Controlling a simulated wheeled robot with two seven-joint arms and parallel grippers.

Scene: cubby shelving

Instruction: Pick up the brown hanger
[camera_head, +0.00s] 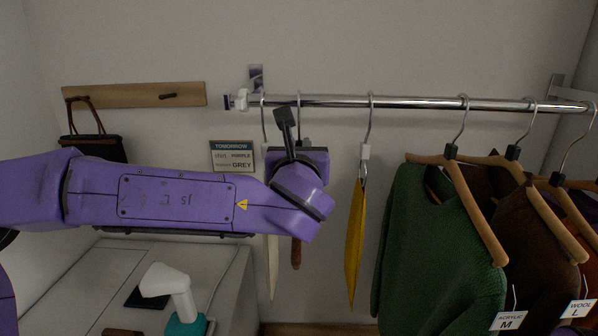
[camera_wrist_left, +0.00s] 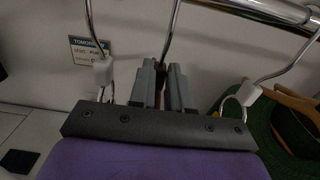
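A brown hanger (camera_head: 296,254) hangs edge-on from the rail behind my left gripper in the head view. Only its low brown end and part of its metal hook show there. In the left wrist view its hook (camera_wrist_left: 173,35) runs down between the grey fingers of my left gripper (camera_wrist_left: 162,84), with a narrow brown piece between them. The fingers stand close on both sides of it; I cannot tell whether they touch it. In the head view my left gripper (camera_head: 285,122) is at the hanger just below the rail, fingers mostly hidden. My right gripper is not in view.
The metal rail (camera_head: 420,102) runs across the wall. A yellow item (camera_head: 355,240) hangs close on the right and a pale item (camera_head: 273,265) close on the left. Sweaters on wooden hangers, the nearest green (camera_head: 425,240), crowd the right. A cabinet (camera_head: 90,270) stands lower left.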

